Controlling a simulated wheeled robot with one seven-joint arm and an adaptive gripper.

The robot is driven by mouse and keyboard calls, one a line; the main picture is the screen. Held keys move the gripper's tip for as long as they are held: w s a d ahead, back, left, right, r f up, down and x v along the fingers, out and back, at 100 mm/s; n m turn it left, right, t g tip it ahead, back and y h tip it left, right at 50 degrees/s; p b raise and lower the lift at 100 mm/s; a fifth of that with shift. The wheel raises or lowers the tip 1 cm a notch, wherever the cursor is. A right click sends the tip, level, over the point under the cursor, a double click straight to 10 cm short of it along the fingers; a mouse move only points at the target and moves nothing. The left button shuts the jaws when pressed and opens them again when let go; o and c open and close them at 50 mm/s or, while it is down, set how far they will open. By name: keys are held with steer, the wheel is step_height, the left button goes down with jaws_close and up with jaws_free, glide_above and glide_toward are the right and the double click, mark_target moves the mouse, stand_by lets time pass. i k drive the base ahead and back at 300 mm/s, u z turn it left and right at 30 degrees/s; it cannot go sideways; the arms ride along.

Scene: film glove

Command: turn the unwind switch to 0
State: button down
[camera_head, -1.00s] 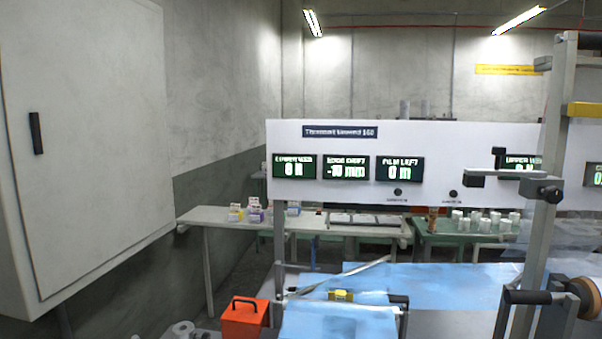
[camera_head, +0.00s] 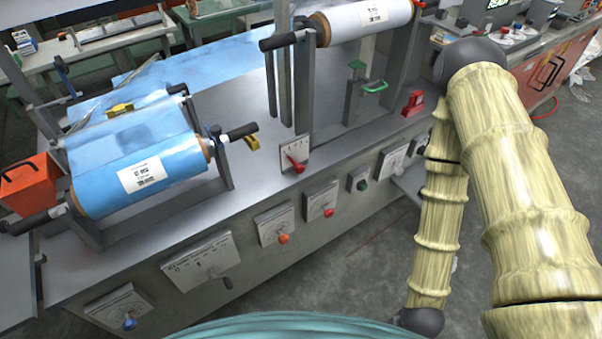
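Several small control plates run along the front face of the grey machine (camera_head: 250,180). They include a plate with a blue knob (camera_head: 129,323), one with a black lever (camera_head: 226,281), one with an orange knob (camera_head: 284,238), one with a red knob (camera_head: 328,212) and one with a green knob (camera_head: 362,185). Their lettering is too small to read, so I cannot tell which is the unwind switch or where it points. My arm, in a pale yellow ribbed sleeve, fills the right side and bends down. My gripper is out of view.
A blue film roll (camera_head: 135,180) lies across the machine's left, and a white roll (camera_head: 365,18) stands higher at the back. An orange box (camera_head: 30,184) is at the left edge. A plate with a red lever (camera_head: 295,163) stands on the deck. Grey floor (camera_head: 350,265) is open before the machine.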

mark_target(329, 213)
steer(key=z, duration=1.55)
steer(key=k, duration=1)
steer(key=u, duration=1)
steer(key=i, duration=0.5)
